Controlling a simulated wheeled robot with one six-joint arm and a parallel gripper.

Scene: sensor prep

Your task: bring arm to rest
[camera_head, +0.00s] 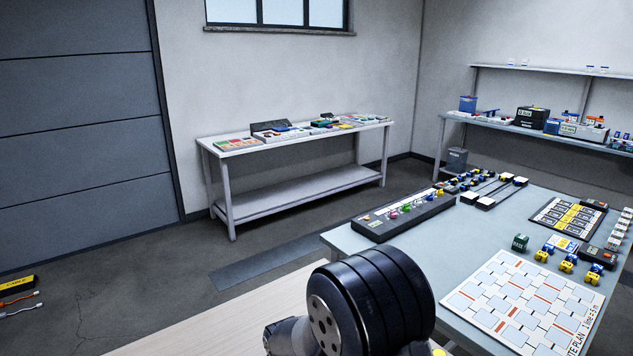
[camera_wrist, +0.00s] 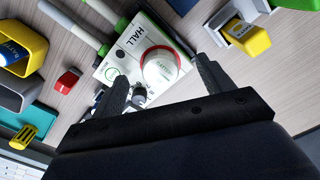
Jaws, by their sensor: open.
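My gripper (camera_wrist: 160,82) shows in the wrist view with its two dark fingers spread apart. Nothing is gripped between them. A white device marked HALL (camera_wrist: 130,55), with a round red-ringed face, lies beyond the fingertips. I cannot tell how far it is from the fingers. In the head view a black, rounded part of my arm (camera_head: 370,300) is at the bottom centre. The gripper itself is out of that view.
In the wrist view a red piece (camera_wrist: 67,81), a yellow block (camera_wrist: 245,38) and grey and teal bins lie around on a wood-grain surface. In the head view a grey table (camera_head: 455,245) holds a site-plan board (camera_head: 520,305) and small sensors. A bench (camera_head: 240,147) stands behind.

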